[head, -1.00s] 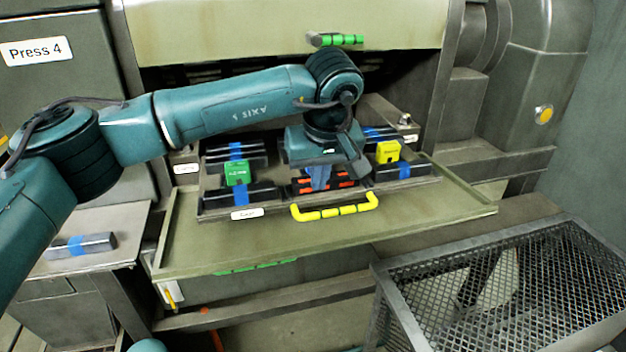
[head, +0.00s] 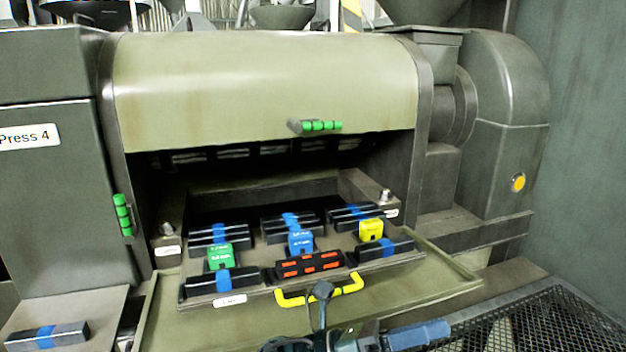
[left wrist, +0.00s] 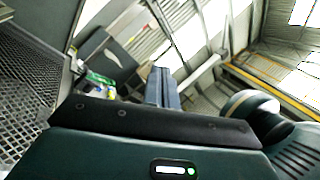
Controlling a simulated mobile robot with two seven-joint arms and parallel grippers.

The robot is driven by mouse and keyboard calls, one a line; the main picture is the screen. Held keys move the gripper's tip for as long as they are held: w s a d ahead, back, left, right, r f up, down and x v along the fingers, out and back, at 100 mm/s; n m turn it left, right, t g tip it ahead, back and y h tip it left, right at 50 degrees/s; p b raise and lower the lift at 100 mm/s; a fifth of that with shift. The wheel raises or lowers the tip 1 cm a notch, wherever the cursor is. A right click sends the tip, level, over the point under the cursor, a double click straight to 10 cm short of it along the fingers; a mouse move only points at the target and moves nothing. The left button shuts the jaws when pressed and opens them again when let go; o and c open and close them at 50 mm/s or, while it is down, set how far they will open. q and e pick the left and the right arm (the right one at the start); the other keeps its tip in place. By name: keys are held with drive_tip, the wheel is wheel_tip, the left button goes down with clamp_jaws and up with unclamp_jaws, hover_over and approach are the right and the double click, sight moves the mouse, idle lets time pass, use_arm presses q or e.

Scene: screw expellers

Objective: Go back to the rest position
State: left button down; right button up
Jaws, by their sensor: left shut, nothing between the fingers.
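My left gripper (head: 420,335) is at the bottom edge of the head view, in front of the press and pointing right. Its blue fingers are together and hold nothing; they also show in the left wrist view (left wrist: 163,88). Most of my left arm is out of the head view. My right gripper is not in sight.
The open press holds a tray with green (head: 221,256), blue (head: 301,242) and yellow (head: 371,230) blocks between dark bars. A yellow handle (head: 320,291) is at its front. A mesh cage (head: 540,320) stands lower right. A blue-banded bar (head: 46,338) lies lower left.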

use_arm(q)
drive_tip(key=w+a+f+n+t+y, duration=0.3)
drive_tip(key=a+f+n+t+y, duration=0.45)
drive_tip(key=n, duration=0.65)
drive_tip(key=w+a+f+n+t+y, duration=0.25)
drive_tip(key=a+f+n+t, duration=0.35)
drive_tip(key=n+t, duration=0.65)
drive_tip(key=s+a+f+n+g+y, duration=0.4)
drive_tip(key=s+a+f+n, duration=0.3)
drive_tip(key=f+n, duration=0.1)
drive_tip(key=s+a+f+n+g+y, duration=0.5)
drive_tip(key=s+a+f+n, duration=0.2)
drive_tip(key=f, duration=0.4)
drive_tip(key=shift+a+n, duration=0.45)
drive_tip(key=shift+n, duration=0.6)
